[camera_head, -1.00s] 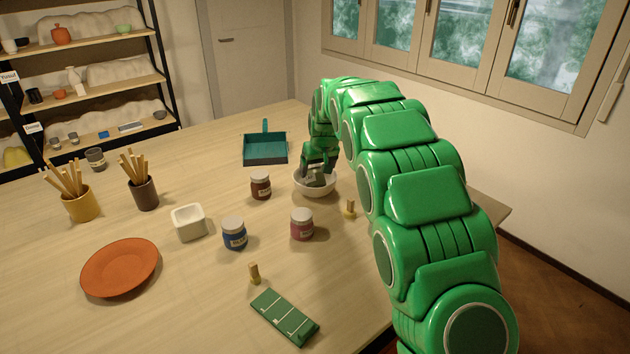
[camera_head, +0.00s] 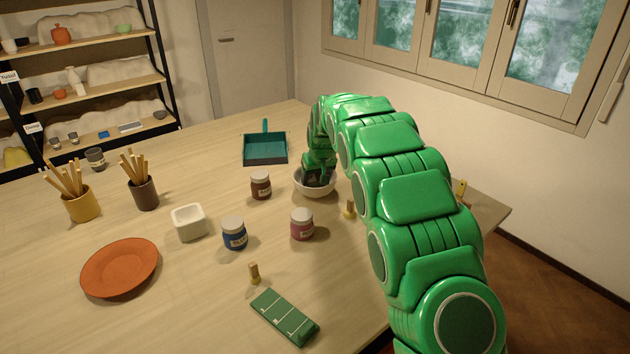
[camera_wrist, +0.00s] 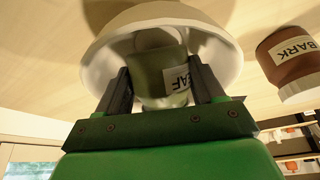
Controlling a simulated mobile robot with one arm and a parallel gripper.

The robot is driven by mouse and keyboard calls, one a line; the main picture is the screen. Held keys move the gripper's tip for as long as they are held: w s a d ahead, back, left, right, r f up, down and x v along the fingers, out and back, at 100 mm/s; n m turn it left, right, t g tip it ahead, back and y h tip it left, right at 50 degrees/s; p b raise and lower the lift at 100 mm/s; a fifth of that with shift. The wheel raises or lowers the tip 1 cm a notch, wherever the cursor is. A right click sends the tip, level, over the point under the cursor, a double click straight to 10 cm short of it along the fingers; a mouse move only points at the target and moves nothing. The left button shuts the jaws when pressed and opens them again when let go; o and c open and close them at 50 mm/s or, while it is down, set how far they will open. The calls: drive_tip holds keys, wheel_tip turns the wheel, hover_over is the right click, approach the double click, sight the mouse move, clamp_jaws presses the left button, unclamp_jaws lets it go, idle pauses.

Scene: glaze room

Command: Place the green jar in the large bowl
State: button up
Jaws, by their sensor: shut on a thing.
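The green jar (camera_wrist: 163,75), with a white label ending in "EAF", is between the two fingers of my gripper (camera_wrist: 163,88) in the wrist view. My gripper is shut on it. The large white bowl (camera_wrist: 225,62) surrounds the jar and fingertips there; whether the jar touches the bowl's bottom I cannot tell. In the head view, the bowl (camera_head: 314,190) stands on the table beyond the pink jar, and my gripper (camera_head: 318,178) reaches down into it. The green jar is mostly hidden by my gripper there.
A brown jar (camera_head: 260,185) labelled BARK stands just left of the bowl. A pink jar (camera_head: 302,224), a blue jar (camera_head: 234,233) and a small wooden peg (camera_head: 348,209) are nearer. A teal dustpan (camera_head: 265,149) lies behind. The table's left front holds an orange plate (camera_head: 120,268).

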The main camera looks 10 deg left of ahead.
drive_tip(key=shift+c, duration=0.7)
drive_tip(key=shift+r, duration=1.7)
drive_tip(key=shift+s+r, duration=0.15)
drive_tip(key=shift+s, duration=0.1)
drive_tip(key=s+d+r, duration=0.4)
drive_tip(key=s+r, duration=0.5)
drive_tip(key=s, duration=0.3)
drive_tip(key=shift+s+r, duration=0.2)
drive_tip(key=shift+s, duration=0.2)
drive_tip(key=shift+w+d+m+t, duration=0.2)
drive_tip(key=shift+m+t, duration=0.1)
drive_tip(key=shift+t, duration=0.6)
drive_tip(key=shift+s+d+r+m+t, duration=1.45)
drive_tip(key=shift+r+t, duration=1.1)
drive_tip(key=shift+t, duration=1.15)
drive_tip(key=shift+n+y, duration=0.25)
drive_tip(key=shift+y, duration=0.05)
drive_tip(key=shift+w+a+f, duration=0.5)
drive_tip(key=shift+w+f, duration=1.65)
drive_tip(key=shift+w, duration=0.2)
drive_tip(key=shift+w+a+f, duration=0.5)
drive_tip(key=shift+w+f, duration=1.7)
drive_tip(key=shift+w, duration=0.1)
drive_tip(key=shift+w+a+f, duration=0.5)
drive_tip(key=shift+w+f, duration=1.65)
drive_tip(key=shift+w, duration=0.2)
